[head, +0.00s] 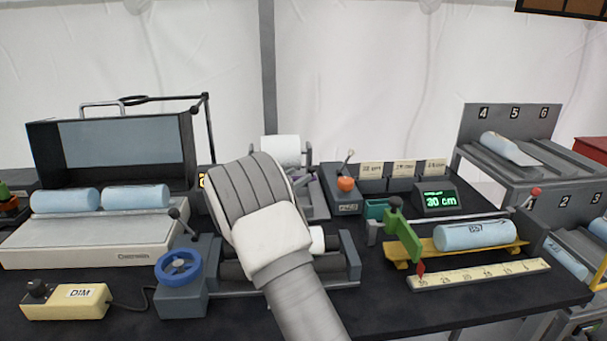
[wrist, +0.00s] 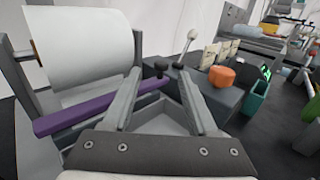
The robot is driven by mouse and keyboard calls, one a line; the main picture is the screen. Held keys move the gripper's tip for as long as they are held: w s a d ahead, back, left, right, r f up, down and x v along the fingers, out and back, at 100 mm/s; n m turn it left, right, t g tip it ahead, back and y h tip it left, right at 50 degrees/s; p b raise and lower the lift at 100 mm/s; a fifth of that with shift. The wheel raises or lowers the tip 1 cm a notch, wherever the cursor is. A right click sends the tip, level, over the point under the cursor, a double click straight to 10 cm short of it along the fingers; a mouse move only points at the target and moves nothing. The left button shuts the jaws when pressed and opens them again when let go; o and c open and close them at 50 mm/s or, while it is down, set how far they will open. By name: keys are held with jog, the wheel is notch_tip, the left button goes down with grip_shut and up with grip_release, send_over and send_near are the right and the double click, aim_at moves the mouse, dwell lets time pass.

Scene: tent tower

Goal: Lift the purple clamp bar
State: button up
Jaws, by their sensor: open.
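The purple clamp bar (wrist: 90,112) crosses the left half of the wrist view, in front of a white paper roll (wrist: 88,52) in a grey holder. Its right part passes behind the left finger of my gripper (wrist: 160,80). My gripper is open, with nothing held between its fingers. The bar's right end shows between the fingers, close to a small black knob (wrist: 162,67). Whether a finger touches the bar, I cannot tell. In the head view only a bit of purple (head: 314,179) shows beside my arm, and my wrist hides the fingers.
Right of the roll stand are a lever box with an orange knob (head: 346,184), a teal bin (head: 376,209) and a green display (head: 439,200). A blue handwheel (head: 180,265) stands left of my arm. Light-blue rolls (head: 65,200) lie on the left machine.

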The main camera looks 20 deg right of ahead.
aim_at(309, 170)
jog(key=b+x, duration=0.1)
jog(key=x, duration=0.6)
jog(key=shift+d, duration=0.15)
jog(key=shift+s, duration=0.1)
jog(key=shift+c, duration=0.3)
grip_shut()
dwell(0.9)
